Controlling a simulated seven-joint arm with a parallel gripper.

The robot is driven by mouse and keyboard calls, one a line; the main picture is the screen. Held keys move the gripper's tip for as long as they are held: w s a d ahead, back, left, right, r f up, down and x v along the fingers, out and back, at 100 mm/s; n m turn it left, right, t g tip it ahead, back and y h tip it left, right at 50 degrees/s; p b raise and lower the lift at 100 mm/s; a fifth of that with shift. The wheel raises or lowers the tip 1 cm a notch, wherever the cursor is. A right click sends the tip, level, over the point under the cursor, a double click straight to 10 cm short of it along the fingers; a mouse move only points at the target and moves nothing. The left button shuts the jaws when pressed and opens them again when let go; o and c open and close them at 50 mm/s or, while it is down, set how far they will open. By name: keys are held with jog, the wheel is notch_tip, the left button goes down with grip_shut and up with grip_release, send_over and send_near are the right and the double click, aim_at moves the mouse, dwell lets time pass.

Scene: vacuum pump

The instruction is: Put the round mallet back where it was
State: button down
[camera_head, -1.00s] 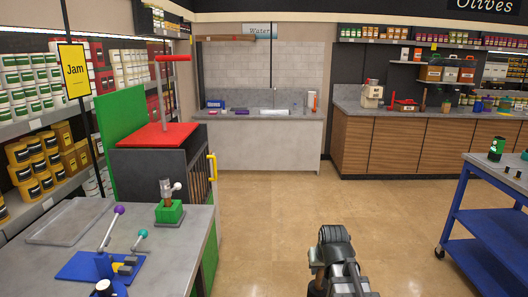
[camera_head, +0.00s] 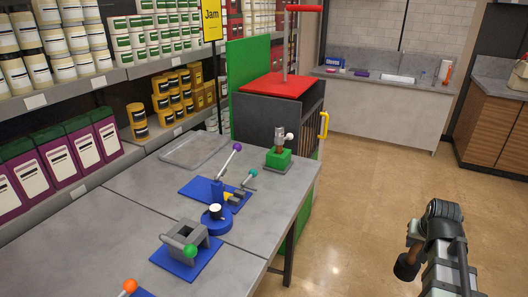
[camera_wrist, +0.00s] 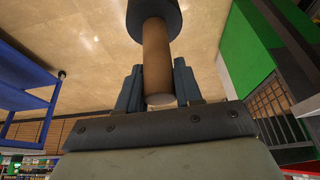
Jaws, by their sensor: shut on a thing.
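The round mallet shows in the wrist view, with a light brown cylindrical handle (camera_wrist: 156,60) and a dark round head (camera_wrist: 153,14). My gripper (camera_wrist: 158,84) is shut on the handle, with one finger on each side. In the head view my gripper (camera_head: 412,258) is at the lower right, over the open floor and right of the grey workbench (camera_head: 140,195). The mallet's brown handle (camera_head: 407,267) shows there beside it, partly hidden by my arm. I cannot tell which spot the mallet came from.
The bench holds a grey tray (camera_head: 194,150), a green-based device (camera_head: 279,158), a blue-based lever device (camera_head: 215,192) and a grey block on a blue plate (camera_head: 186,245). Behind stands a dark cabinet with a red top (camera_head: 277,86). Floor between bench and counters is clear.

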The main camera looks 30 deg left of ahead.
jog(key=w+a+r+n, duration=0.1)
jog(key=w+a+r, duration=0.4)
jog(key=w+a, duration=0.4)
jog(key=w+a+r+n+y, duration=0.1)
jog(key=w+a+r, duration=0.3)
jog(key=w+a, duration=0.55)
jog(key=w+a+r+n, duration=0.2)
jog(key=w+a+r, duration=0.3)
jog(key=w+a, duration=0.4)
jog(key=w+a+r+n, duration=0.15)
jog(key=a+r, duration=0.25)
jog(key=a, duration=0.4)
jog(key=w+a+r+y, duration=0.1)
jog(key=w+a+r, duration=0.25)
jog(key=a, duration=0.45)
jog(key=w+a+r+n, duration=0.15)
jog(key=a+r, duration=0.25)
jog(key=a, duration=0.5)
jog(key=s+a+f+n+g+y, duration=0.1)
jog(key=s+a, duration=0.3)
jog(key=a, duration=0.6)
jog(key=s+a+f+n, duration=0.1)
jog(key=s+a, duration=0.3)
jog(key=a, duration=0.7)
notch_tip(320, 180, down, 9)
jog(key=shift+d, duration=0.25)
jog(key=shift+w, duration=0.1)
jog(key=c, duration=0.8)
grip_release()
jog(key=shift+o, duration=0.2)
